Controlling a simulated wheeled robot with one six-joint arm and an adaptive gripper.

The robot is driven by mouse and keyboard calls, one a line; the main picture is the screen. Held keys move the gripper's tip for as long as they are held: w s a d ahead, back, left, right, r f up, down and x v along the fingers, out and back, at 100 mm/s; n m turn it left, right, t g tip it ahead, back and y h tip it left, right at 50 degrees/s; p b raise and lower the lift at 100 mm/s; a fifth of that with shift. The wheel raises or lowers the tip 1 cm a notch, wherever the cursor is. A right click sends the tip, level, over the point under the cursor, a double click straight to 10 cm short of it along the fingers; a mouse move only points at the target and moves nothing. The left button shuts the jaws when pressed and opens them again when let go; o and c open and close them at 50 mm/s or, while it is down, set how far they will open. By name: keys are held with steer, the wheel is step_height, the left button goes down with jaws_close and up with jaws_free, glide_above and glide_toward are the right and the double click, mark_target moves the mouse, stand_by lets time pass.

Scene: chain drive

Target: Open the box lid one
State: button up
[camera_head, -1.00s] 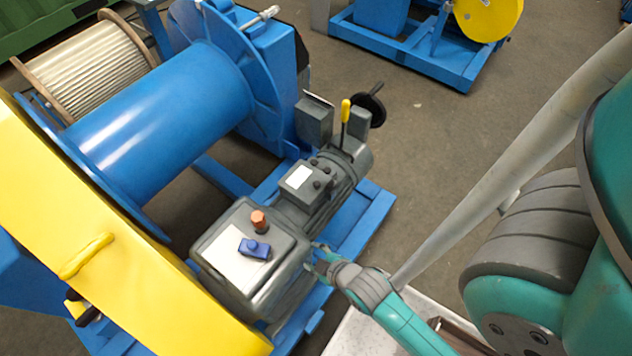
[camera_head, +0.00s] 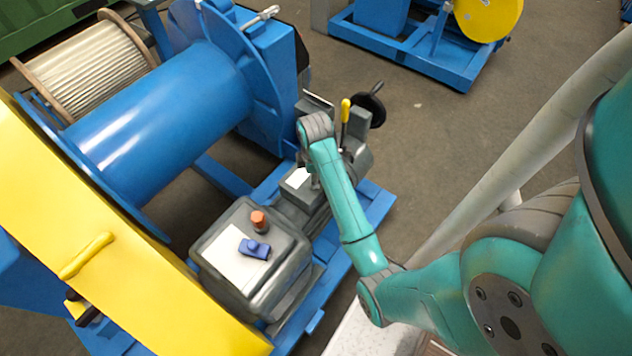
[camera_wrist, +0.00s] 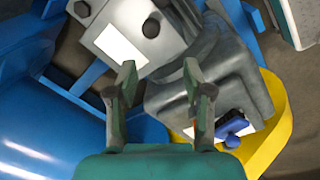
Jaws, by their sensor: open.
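A small grey box (camera_head: 292,196) with a white label (camera_head: 298,178) sits on the grey motor in the head view. The box also shows at the upper middle of the wrist view (camera_wrist: 172,42), with dark round knobs. I cannot tell which part is lid one. My gripper (camera_wrist: 158,78) is open and empty, its two fingers apart and pointing towards the labelled box. In the head view my arm reaches over the motor and covers part of the box; the fingertips are mostly hidden. Contact with the box cannot be made out.
A larger grey housing (camera_head: 285,262) carries a white sheet (camera_head: 230,268), a blue part (camera_head: 254,249) and an orange knob (camera_head: 259,219). A yellow-tipped lever (camera_head: 345,112) and a dark handwheel (camera_head: 370,108) stand behind the motor. A large blue drum (camera_head: 165,120) lies left.

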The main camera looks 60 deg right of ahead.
step_height(320, 180, up, 3)
steer(key=d, duration=0.2)
glide_toward(304, 178)
steer(key=shift+n+g+y, duration=0.3)
steer(key=shift+g, duration=0.1)
steer(key=s+f, duration=0.1)
steer(key=f, duration=0.1)
steer(key=s+f, duration=0.4)
steer(key=shift+a, duration=0.3)
jaws_close()
